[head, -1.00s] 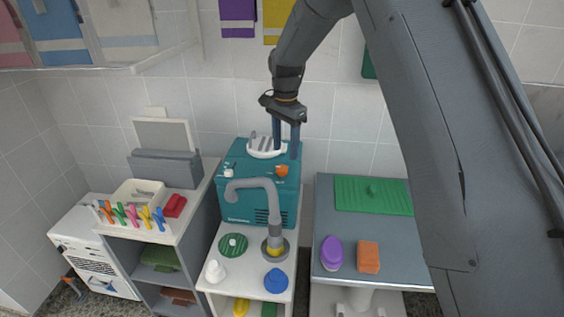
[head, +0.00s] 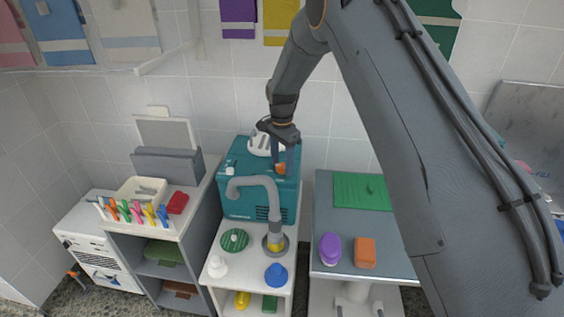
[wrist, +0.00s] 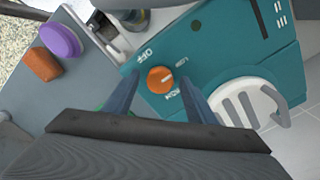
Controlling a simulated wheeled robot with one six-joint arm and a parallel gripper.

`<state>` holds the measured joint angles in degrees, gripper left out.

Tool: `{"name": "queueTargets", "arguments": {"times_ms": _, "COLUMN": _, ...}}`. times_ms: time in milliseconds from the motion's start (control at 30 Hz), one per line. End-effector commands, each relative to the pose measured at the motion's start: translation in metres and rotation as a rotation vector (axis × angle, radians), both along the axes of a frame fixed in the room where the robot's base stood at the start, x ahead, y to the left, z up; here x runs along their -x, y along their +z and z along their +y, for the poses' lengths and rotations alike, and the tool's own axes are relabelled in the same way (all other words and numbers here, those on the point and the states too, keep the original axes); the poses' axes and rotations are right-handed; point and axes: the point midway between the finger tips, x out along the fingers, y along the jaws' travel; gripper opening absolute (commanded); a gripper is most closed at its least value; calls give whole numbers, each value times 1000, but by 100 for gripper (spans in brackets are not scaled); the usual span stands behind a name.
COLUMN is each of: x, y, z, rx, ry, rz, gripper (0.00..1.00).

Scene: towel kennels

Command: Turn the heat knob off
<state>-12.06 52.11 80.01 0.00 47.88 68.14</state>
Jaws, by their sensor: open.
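The heat knob (wrist: 160,79) is a round orange dial with a white pointer line, on the top of a teal dryer box (wrist: 198,42). Printed labels stand around it; "OFF" is readable on one side and the pointer lies away from it, toward the opposite labels. In the head view the knob (head: 280,169) shows partly between my fingers. My gripper (wrist: 160,92) is open, its two dark fingers on either side of the knob. I cannot tell whether they touch it.
A white slotted round vent (wrist: 247,102) stands beside the knob on the box. A grey curved nozzle (head: 257,187) rises in front of the box. A grey table (head: 330,210) with a purple brush (head: 330,247) and an orange block (head: 365,252) stands to the right.

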Motion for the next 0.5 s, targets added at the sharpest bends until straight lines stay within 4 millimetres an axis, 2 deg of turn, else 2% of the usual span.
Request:
{"name": "queueTargets", "arguments": {"times_ms": 67, "x": 0, "y": 0, "z": 0, "rx": 0, "ry": 0, "rz": 0, "gripper": 51}}
{"name": "queueTargets", "arguments": {"times_ms": 100, "x": 0, "y": 0, "z": 0, "rx": 0, "ry": 0, "rz": 0, "gripper": 48}}
{"name": "queueTargets", "arguments": {"times_ms": 333, "x": 0, "y": 0, "z": 0, "rx": 0, "ry": 0, "rz": 0, "gripper": 10}}
{"name": "queueTargets", "arguments": {"times_ms": 500, "x": 0, "y": 0, "z": 0, "rx": 0, "ry": 8, "rz": 0, "gripper": 10}}
